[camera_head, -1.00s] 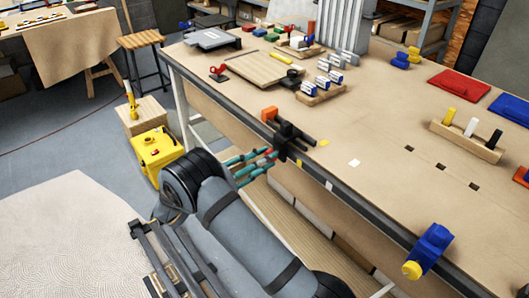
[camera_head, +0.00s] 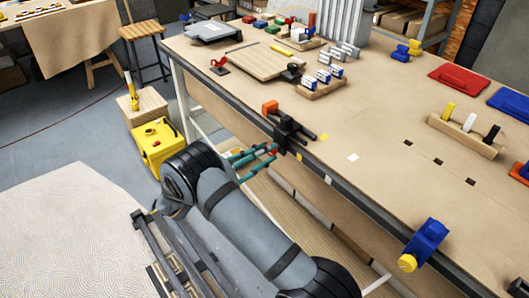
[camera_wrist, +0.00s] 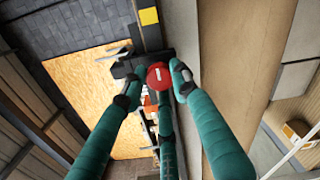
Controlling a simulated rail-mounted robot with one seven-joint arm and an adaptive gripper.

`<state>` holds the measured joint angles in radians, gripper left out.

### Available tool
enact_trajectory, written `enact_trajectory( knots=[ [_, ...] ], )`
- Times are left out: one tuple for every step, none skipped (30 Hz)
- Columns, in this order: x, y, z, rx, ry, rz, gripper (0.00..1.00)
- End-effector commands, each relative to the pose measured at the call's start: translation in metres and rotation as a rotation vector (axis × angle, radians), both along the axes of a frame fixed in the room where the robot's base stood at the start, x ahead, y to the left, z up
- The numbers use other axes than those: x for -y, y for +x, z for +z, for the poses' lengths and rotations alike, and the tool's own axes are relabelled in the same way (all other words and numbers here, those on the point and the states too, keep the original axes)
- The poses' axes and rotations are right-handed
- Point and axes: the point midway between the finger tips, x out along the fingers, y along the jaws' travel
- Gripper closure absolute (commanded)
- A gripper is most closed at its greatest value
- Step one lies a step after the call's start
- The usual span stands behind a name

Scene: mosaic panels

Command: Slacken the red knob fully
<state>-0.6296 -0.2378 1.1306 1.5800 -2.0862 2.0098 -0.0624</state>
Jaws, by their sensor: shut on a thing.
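The red knob (camera_wrist: 158,75) shows in the wrist view with a white line across its face. It sits on a black clamp (camera_head: 288,132) at the edge of the workbench (camera_head: 340,175), and only a small red patch of the knob (camera_head: 272,151) shows in the head view. My gripper (camera_wrist: 156,82) has teal fingers with dark tips. They are closed around the knob, left, right and below it in the wrist view. In the head view my gripper (camera_head: 268,158) reaches the clamp from the lower left. The knob's threaded part is hidden.
A blue clamp with a yellow knob (camera_head: 407,263) is farther along the bench edge. A yellow box (camera_head: 158,142) stands on the floor at left. The bench top right of the clamp is mostly clear.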

Motion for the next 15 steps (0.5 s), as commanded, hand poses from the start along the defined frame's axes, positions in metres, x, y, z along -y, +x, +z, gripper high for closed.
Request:
enact_trajectory(
  knots=[
    [-0.0003, 0.0005, 0.0012, 0.002, 0.000, 0.002, 0.97],
    [-0.0003, 0.0006, 0.0013, 0.002, -0.001, 0.001, 0.97],
    [-0.0003, 0.0005, 0.0013, 0.002, -0.001, 0.001, 0.69],
    [-0.0002, 0.0004, 0.0012, 0.003, 0.000, 0.001, 0.67],
    [-0.0002, 0.0004, 0.0013, 0.003, 0.000, 0.001, 0.65],
    [-0.0001, 0.0004, 0.0012, 0.002, 0.001, 0.001, 0.63],
    [0.0000, 0.0004, 0.0011, 0.002, 0.001, 0.001, 0.61],
    [0.0000, 0.0003, 0.0010, 0.002, 0.001, 0.001, 0.60],
    [0.0000, 0.0003, 0.0010, 0.002, 0.001, 0.001, 0.57],
    [0.0001, 0.0002, 0.0010, 0.002, 0.001, 0.001, 0.55],
    [0.0001, 0.0002, 0.0008, 0.002, 0.000, 0.000, 0.54],
    [0.0002, 0.0002, 0.0009, 0.002, 0.000, 0.000, 0.52],
    [0.0002, 0.0003, 0.0008, 0.002, 0.000, 0.000, 0.52],
    [0.0002, 0.0003, 0.0008, 0.002, 0.000, 0.000, 0.52],
    [0.0002, 0.0002, 0.0007, 0.002, 0.000, 0.000, 0.52]
  ],
)
